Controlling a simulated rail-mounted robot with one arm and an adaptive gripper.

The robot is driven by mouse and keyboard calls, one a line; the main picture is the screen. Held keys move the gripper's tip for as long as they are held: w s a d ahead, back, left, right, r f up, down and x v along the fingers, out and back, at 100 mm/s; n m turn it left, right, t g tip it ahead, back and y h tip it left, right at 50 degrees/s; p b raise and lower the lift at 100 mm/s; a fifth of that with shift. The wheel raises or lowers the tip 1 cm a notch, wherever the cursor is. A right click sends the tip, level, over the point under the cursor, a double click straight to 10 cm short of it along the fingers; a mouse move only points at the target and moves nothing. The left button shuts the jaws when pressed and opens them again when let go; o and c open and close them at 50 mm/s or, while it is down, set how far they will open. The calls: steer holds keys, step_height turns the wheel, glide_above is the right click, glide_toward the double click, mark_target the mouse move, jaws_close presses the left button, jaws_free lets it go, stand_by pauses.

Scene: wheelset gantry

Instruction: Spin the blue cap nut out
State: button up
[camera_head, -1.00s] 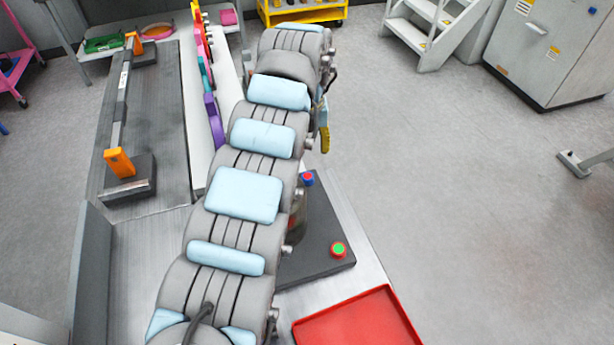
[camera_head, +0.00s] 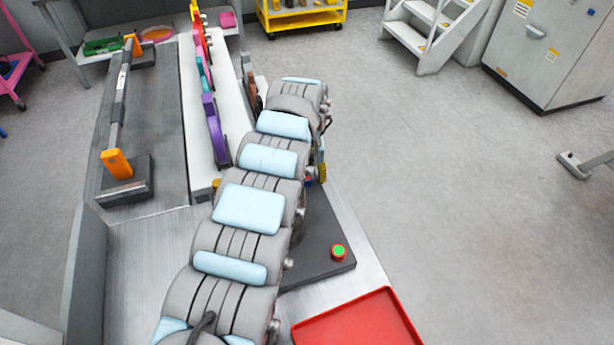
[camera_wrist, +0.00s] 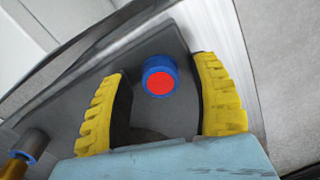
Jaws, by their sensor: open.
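The blue cap nut (camera_wrist: 160,77) has a red centre and sits on a dark grey plate (camera_wrist: 155,115). In the wrist view it lies between the two yellow fingers of my gripper (camera_wrist: 160,70), which are spread apart. Grey gaps show on both sides of it, so neither finger appears to touch it. I cannot tell how far the fingertips are above the plate. In the head view my arm hides nearly all of the nut and most of the gripper; only a bit of yellow finger (camera_head: 322,172) shows.
A red tray (camera_head: 358,320) lies in front. A row of coloured parts (camera_head: 212,125) stands left of my arm. A blue-ringed grey cylinder (camera_wrist: 33,145) shows at lower left.

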jaws_close()
